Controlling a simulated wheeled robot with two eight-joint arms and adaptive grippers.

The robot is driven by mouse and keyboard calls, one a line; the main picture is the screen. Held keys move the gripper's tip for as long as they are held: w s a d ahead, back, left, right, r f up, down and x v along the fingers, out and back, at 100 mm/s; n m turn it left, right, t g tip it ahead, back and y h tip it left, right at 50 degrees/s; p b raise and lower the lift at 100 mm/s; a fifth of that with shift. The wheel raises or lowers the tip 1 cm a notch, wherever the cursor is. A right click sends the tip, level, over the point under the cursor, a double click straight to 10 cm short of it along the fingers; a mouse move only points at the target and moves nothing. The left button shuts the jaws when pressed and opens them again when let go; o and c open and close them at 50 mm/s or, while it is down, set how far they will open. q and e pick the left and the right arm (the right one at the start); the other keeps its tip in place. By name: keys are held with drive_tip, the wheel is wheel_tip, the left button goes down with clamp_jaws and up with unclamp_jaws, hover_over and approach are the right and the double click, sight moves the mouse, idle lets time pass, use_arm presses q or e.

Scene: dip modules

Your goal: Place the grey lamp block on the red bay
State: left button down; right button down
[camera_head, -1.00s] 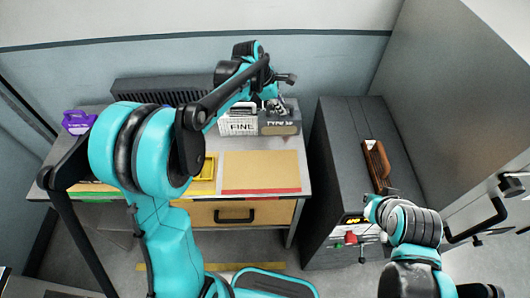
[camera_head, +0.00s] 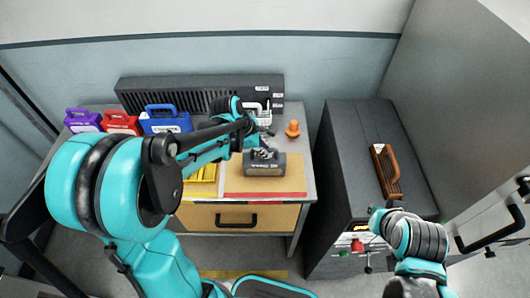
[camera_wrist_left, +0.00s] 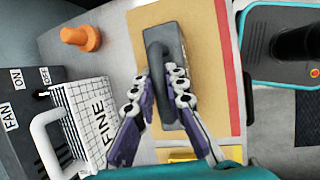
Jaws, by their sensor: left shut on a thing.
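The grey lamp block (camera_head: 264,168) is a dark grey block with a handle on top. My left gripper (camera_head: 262,153) is shut on its handle; in the left wrist view the fingers (camera_wrist_left: 160,90) straddle the dark handle of the block (camera_wrist_left: 178,45). The block is over the tan board with a red front strip, the red bay (camera_head: 290,184), which also shows in the left wrist view (camera_wrist_left: 215,70). I cannot tell whether the block touches the board. My right gripper (camera_head: 374,218) is by the dark cabinet at right; its fingers are not clear.
A white FINE block (camera_wrist_left: 95,115) stands behind the board, near an orange knob (camera_head: 292,129). Purple (camera_head: 82,121), red (camera_head: 121,123) and blue (camera_head: 166,120) handled blocks stand at left. A yellow bay (camera_head: 201,178) adjoins the board. A brown handled thing (camera_head: 386,171) lies on the cabinet (camera_head: 350,140).

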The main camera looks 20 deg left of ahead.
use_arm(q)
drive_tip(key=shift+f, duration=0.25)
drive_tip(key=c, duration=1.6)
unclamp_jaws()
drive_tip(key=shift+o, duration=0.2)
